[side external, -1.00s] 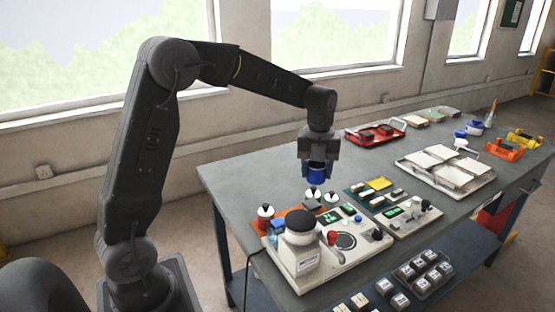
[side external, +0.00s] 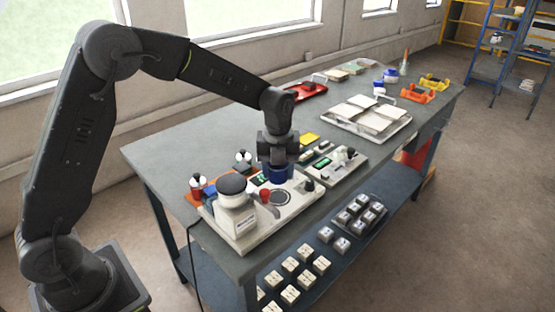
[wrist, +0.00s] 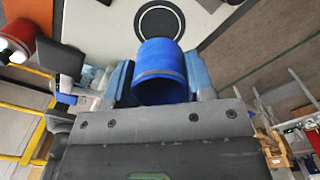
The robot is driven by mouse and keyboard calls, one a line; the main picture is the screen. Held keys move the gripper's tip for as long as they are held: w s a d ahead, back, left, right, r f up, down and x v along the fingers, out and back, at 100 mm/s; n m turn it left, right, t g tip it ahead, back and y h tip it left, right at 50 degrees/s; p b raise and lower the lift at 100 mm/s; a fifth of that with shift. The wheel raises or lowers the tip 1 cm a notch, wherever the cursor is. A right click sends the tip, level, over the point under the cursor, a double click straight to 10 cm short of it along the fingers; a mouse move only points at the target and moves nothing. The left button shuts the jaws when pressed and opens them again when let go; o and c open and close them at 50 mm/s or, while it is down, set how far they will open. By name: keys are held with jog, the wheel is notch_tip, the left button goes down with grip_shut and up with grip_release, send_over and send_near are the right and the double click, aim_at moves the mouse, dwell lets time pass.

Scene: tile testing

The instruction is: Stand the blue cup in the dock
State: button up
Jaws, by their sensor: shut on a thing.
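The blue cup (side external: 276,175) is held in my gripper (side external: 276,163), over the white testing machine (side external: 238,240). In the wrist view the cup (wrist: 163,68) sits between the two blue-padded fingers of my gripper (wrist: 160,85), which is shut on it. A round spot with a dark ring (side external: 280,198) on the machine's top looks like the dock. This ring (wrist: 159,20) shows beyond the cup in the wrist view, empty in its visible part. The cup appears raised above the machine and apart from the ring; the exact height is unclear.
A dark-topped cylinder (side external: 233,184) and a red knob (side external: 265,196) stand on the machine close to the cup. A second panel with knobs (side external: 340,165) lies to the right. A white tray of tiles (side external: 366,118) and a red tray (side external: 304,92) are farther back.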

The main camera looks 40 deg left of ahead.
aim_at(278, 197)
jog(key=shift+f, duration=2.75)
jog(key=shift+f, duration=0.25)
jog(key=o, duration=1.5)
jog(key=shift+r, duration=0.1)
jog(key=shift+r, duration=2.9)
